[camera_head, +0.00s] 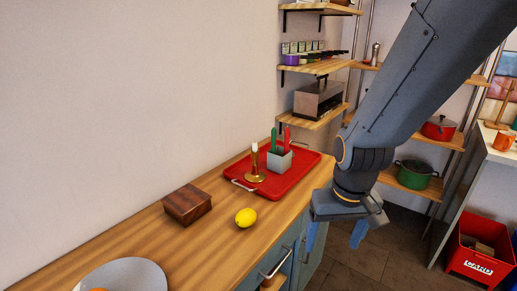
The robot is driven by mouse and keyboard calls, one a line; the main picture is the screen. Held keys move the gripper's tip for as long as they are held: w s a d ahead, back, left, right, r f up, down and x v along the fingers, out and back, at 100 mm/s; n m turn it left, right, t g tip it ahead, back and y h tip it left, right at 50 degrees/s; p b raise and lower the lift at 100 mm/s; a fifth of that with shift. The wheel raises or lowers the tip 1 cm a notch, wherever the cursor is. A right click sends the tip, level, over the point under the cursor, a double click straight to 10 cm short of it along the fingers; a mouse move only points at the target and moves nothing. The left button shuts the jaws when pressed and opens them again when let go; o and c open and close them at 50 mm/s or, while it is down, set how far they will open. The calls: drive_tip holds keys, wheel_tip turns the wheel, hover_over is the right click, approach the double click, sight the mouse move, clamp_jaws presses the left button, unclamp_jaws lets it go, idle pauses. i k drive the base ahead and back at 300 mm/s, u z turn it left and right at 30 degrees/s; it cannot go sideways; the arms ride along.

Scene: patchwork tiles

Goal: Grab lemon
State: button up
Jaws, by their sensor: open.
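A yellow lemon (246,217) lies on the wooden counter (150,240), near its front edge. My gripper (335,240) hangs to the right of the lemon, past the counter's front edge, pointing down. Its two blue fingers are spread apart with nothing visible between them. The gripper and the lemon are clearly apart. The lemon is in full view, with nothing in front of it.
A dark wooden box (187,204) sits left of the lemon. Behind it, a red tray (294,178) carries a brass candle holder (255,168) and a grey container (279,160) with green and red items. A grey plate (128,274) is front left. A red crate (478,256) stands on the floor.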

sight(247, 216)
drive_tip(key=u, duration=1.6)
drive_tip(key=k, duration=0.8)
drive_tip(key=z, duration=0.7)
drive_tip(key=i, duration=1)
